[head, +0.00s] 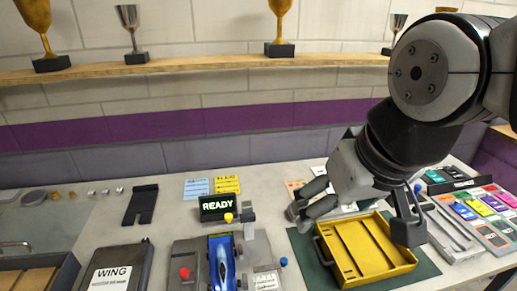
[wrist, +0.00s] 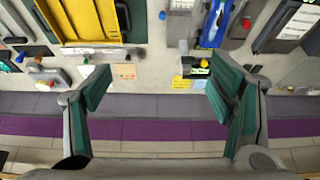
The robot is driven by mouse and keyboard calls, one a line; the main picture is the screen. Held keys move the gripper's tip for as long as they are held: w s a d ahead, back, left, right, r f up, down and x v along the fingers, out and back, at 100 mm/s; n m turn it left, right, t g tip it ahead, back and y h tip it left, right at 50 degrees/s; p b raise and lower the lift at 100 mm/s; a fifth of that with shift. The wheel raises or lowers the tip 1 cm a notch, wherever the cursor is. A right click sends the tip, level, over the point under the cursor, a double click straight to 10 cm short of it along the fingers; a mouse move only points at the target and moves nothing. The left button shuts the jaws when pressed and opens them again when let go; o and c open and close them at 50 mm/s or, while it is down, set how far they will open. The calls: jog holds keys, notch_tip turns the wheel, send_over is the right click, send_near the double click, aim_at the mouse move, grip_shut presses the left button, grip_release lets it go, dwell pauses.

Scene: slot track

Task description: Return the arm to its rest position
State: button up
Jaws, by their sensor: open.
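My gripper (head: 360,215) is open and empty in the head view, above the yellow tray (head: 348,262) and a little behind its far edge. My arm comes in from the upper right and bends down to it. In the wrist view the two green-padded fingers of my gripper (wrist: 158,92) are spread wide with nothing between them. The yellow tray also shows at the top left of the wrist view (wrist: 85,22). It lies on a dark green mat (head: 425,270).
A blue car (head: 222,262) sits in a grey fixture beside a READY display (head: 216,207). A WING box (head: 115,268) is at front left. Colored cartridges (head: 482,206) lie at right. A wooden shelf (head: 180,68) with trophies runs along the wall behind.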

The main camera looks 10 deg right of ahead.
jog(key=shift+s+d, duration=0.2)
jog(key=shift+s, duration=0.3)
jog(key=shift+s+d, duration=0.15)
jog(key=shift+s, duration=0.3)
